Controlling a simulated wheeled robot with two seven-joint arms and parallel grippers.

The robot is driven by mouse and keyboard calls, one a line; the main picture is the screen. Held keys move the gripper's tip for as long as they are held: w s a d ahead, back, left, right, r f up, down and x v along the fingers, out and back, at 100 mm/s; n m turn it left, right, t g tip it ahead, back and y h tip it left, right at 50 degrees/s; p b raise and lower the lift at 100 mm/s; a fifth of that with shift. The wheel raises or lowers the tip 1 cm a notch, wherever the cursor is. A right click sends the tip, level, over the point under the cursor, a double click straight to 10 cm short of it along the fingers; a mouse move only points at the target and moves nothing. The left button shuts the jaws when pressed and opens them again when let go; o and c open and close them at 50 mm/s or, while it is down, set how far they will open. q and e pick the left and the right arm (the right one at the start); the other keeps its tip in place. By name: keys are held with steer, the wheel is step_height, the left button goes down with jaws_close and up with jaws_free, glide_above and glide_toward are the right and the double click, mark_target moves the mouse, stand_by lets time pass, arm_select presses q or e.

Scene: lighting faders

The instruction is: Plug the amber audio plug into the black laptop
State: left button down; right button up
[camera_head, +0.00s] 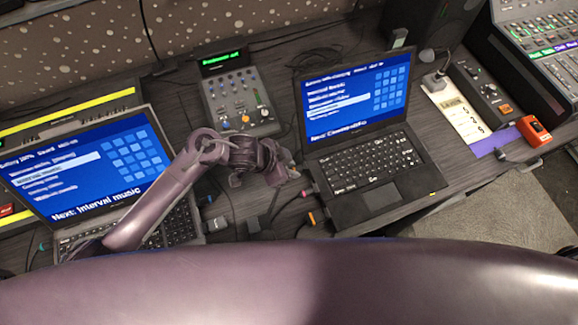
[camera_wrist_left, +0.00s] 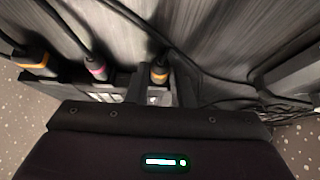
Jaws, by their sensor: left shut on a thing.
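The black laptop (camera_head: 372,150) stands open right of centre, its screen lit blue. My left gripper (camera_head: 292,172) is at the laptop's left side, near the hinge end. In the left wrist view my left gripper (camera_wrist_left: 160,95) is shut on the amber audio plug (camera_wrist_left: 160,70), a dark plug with an amber band, between its fingers. Its tip is hidden by the gripper, so I cannot tell whether it sits in a socket. A pink-banded plug (camera_wrist_left: 97,70) and another orange-banded plug (camera_wrist_left: 36,62) are beside it, by a dark edge with pale slots. My right gripper is not in view.
A second open laptop (camera_head: 85,165) stands at the left, partly behind my left arm. A small mixer (camera_head: 238,100) is behind the gripper. Cables and small adapters (camera_head: 258,224) lie between the laptops. A label strip (camera_head: 462,120) and red box (camera_head: 533,131) are at the right.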

arm_select(q)
steer(key=shift+d, duration=0.1)
steer(key=c, duration=1.2)
jaws_free()
steer(key=shift+w+d, duration=0.1)
steer(key=shift+d, duration=0.05)
steer(key=shift+r, duration=0.1)
